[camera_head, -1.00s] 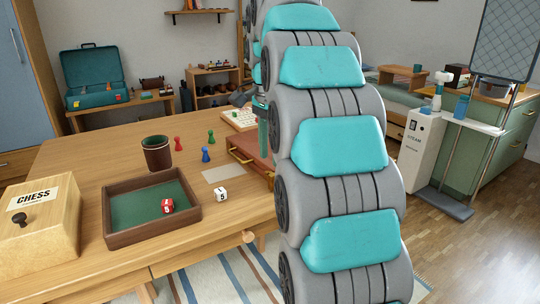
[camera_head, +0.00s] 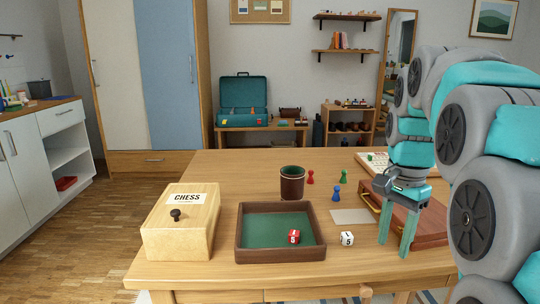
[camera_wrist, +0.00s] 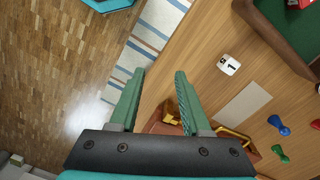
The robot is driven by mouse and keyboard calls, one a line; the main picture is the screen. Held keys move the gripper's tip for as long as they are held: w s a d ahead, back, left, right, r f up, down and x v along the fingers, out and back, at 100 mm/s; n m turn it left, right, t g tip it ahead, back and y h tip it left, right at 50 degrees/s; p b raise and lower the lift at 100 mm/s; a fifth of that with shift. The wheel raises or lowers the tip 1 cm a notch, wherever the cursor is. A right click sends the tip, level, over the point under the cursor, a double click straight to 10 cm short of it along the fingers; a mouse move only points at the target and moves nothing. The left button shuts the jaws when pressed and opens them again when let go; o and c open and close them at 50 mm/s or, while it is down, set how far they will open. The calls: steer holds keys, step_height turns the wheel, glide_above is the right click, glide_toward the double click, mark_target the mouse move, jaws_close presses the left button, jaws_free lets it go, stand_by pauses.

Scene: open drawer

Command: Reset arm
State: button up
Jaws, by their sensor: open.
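My gripper (camera_head: 397,232) hangs with its fingers pointing down at the front right of the wooden table (camera_head: 205,167), in front of a reddish-brown case (camera_head: 426,222). Its two teal fingers are apart with nothing between them. In the wrist view my gripper (camera_wrist: 156,98) is open over the table's edge, with the striped rug (camera_wrist: 150,35) and floor below on the left. The case (camera_wrist: 160,121) with brass fittings shows partly behind the fingers there.
A wooden chess box (camera_head: 180,235), a green-lined tray (camera_head: 240,244) with a red die (camera_head: 293,236), a white die (camera_head: 347,239), a dice cup (camera_head: 292,183) and pawns (camera_head: 336,192) stand on the table. The table's back left is clear.

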steer(key=s+a+f+n, duration=0.3)
steer(key=s+f+n, duration=0.1)
steer(key=s, duration=0.4)
steer(key=s+a+f+n+g, duration=0.1)
steer(key=s+a+f+n, duration=0.2)
steer(key=s+f, duration=0.4)
steer(key=s+a+f+n, duration=0.3)
steer(key=s+f+n, duration=0.2)
steer(key=s, duration=0.4)
steer(key=shift+s+a+f, duration=0.25)
steer(key=shift+s+f, duration=0.1)
steer(key=shift+f, duration=0.35)
